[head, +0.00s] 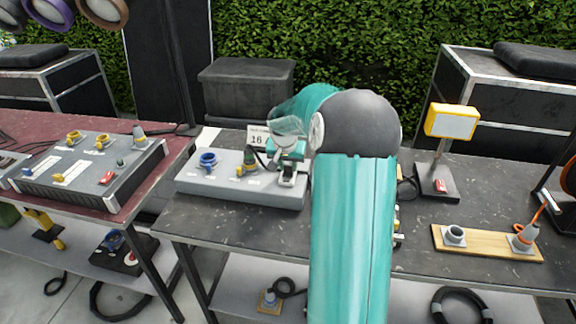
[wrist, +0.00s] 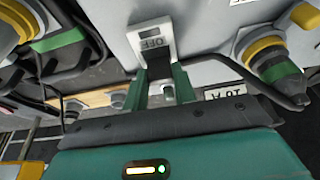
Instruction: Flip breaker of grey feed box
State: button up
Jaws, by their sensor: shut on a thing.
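The grey feed box (head: 225,185) lies on the dark table in the head view, with a blue socket (head: 208,160) at left and a yellow socket with a plug (head: 246,165) in the middle. Its breaker (head: 287,180) is at the right end. My gripper (head: 287,153) is over that breaker, partly hidden by my wrist. In the wrist view the breaker (wrist: 151,38) shows an OFF label. The green fingers of my gripper (wrist: 159,76) are on either side of its black lever (wrist: 158,66) and shut on it. The finger contact is partly in shadow.
A 16 sign (head: 257,138) stands behind the box. A yellow lamp (head: 452,122) and a wooden board with connectors (head: 485,245) are to the right.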

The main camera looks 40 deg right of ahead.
jog(key=shift+w+d+f+g+y, duration=0.1)
jog(key=shift+w+d+g+y, duration=0.15)
jog(key=shift+g+y, duration=0.4)
jog(key=shift+w+d+f+g+y, duration=0.15)
jog(key=shift+d+g+y, duration=0.2)
jog(key=shift+y, duration=0.4)
jog(key=shift+w+d+r+g+y, duration=0.1)
jog(key=shift+w+d+g+y, duration=0.15)
jog(key=shift+g+y, duration=0.4)
jog(key=o, duration=1)
notch_tip(320, 180, up, 14)
jog(key=d, duration=0.1)
jog(key=shift+w+f, duration=0.15)
jog(key=shift+w, duration=0.25)
